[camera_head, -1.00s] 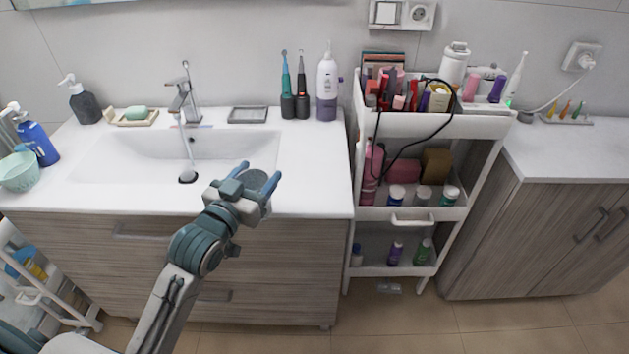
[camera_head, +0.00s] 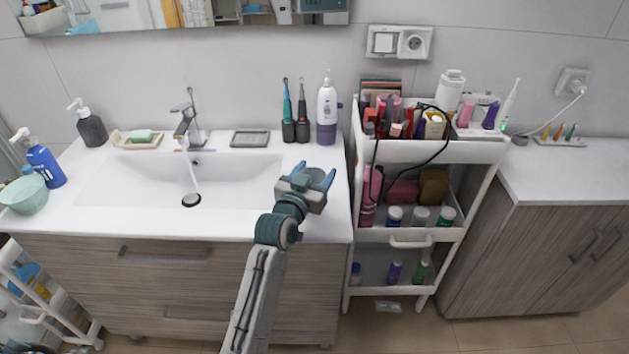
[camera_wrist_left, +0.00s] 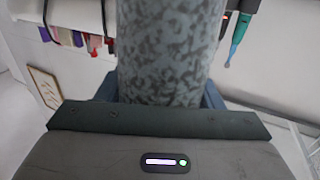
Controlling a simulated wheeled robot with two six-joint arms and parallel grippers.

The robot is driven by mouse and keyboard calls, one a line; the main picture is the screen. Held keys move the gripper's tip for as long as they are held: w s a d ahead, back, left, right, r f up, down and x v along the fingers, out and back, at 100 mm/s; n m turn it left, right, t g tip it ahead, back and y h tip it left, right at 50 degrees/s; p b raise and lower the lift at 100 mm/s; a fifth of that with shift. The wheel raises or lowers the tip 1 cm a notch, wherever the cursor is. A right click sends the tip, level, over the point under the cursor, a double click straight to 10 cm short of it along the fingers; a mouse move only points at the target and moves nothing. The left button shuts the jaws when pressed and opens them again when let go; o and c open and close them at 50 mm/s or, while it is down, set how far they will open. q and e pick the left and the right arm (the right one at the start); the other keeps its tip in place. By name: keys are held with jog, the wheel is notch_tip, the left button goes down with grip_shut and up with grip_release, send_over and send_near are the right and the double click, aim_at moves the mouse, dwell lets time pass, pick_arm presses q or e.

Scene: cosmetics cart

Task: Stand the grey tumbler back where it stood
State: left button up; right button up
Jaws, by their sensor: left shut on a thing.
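My left gripper (camera_head: 316,179) is above the right part of the white sink counter. It is shut on the grey tumbler, which shows in the left wrist view (camera_wrist_left: 170,50) as a large mottled grey cylinder filling the middle between the fingers. In the head view the tumbler is mostly hidden by the gripper, so its tilt and its height above the counter are hard to tell. My right gripper is not in view.
Two electric toothbrushes (camera_head: 295,131) and a white and purple bottle (camera_head: 327,110) stand behind the gripper. A grey soap dish (camera_head: 250,138) lies left of them. The loaded white cart (camera_head: 400,236) stands to the right. Water runs from the tap (camera_head: 187,120) into the basin.

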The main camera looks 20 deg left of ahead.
aim_at(317, 181)
pick_arm(q)
notch_tip(317, 181, down, 3)
jog(key=shift+s+a+f+p, duration=0.1)
jog(key=shift+p, duration=0.3)
jog(key=shift+f, duration=0.1)
jog(key=shift+f, duration=0.1)
jog(key=o, duration=1.2)
jog(key=shift+o, duration=0.2)
jog(key=shift+s, duration=0.25)
jog(key=s+a+b, duration=0.1)
jog(key=s+b, duration=0.2)
jog(key=s, duration=0.8)
jog(key=shift+s+a, duration=0.15)
jog(key=shift+s, duration=0.05)
